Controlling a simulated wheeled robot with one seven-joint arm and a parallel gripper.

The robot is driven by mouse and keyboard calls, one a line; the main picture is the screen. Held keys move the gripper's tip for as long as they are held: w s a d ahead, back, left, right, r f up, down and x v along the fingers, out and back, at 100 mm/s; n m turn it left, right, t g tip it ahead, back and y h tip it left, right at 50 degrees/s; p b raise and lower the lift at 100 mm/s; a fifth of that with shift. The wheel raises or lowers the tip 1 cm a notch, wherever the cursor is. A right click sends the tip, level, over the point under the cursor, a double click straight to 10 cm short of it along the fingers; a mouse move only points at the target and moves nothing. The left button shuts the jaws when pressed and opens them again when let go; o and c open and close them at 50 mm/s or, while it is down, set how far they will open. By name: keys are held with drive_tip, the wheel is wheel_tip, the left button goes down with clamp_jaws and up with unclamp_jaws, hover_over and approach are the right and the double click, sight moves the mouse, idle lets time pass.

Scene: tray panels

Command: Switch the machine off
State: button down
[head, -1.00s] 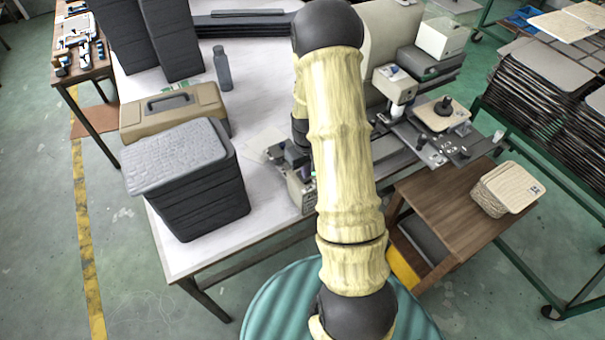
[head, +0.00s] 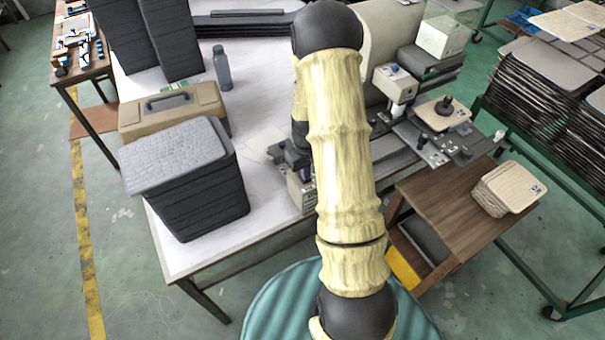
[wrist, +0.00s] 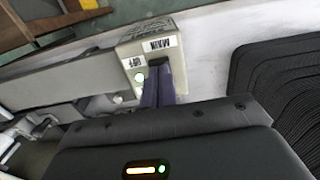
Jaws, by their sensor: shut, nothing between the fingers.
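The machine (head: 392,84) stands on the white table behind my arm, which hides part of it. Its beige control box (wrist: 148,35) is at the top middle of the wrist view, with upside-down labels reading MAIN and OFF. It also shows at the table's front edge in the head view (head: 301,194). My gripper (wrist: 158,64) is shut and empty, its dark fingertips at the box's labelled face, just beside the OFF label. A pale round button or lamp (wrist: 139,77) sits below that label. The fingers cover part of the face; I cannot tell whether they touch a switch.
A stack of dark trays (head: 189,180) and a tan toolbox (head: 172,112) stand left on the table. A grey bottle (head: 222,68) is behind them. A wooden side table (head: 445,215) with pale panels (head: 508,187) is at the right. Bare table lies left of the box.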

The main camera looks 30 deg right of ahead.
drive_tip(key=shift+f, duration=0.25)
drive_tip(key=shift+r+p, duration=2.55)
drive_tip(key=shift+r, duration=1.05)
drive_tip(key=s+a+r+t+b, duration=0.1)
drive_tip(key=s+a+r+t, duration=0.1)
drive_tip(key=s+a+r, duration=1)
wheel_tip(320, 180, up, 3)
drive_tip(key=shift+s+a+t+b, duration=0.25)
drive_tip(key=shift+a+t+b, duration=0.05)
drive_tip(key=shift+a, duration=0.5)
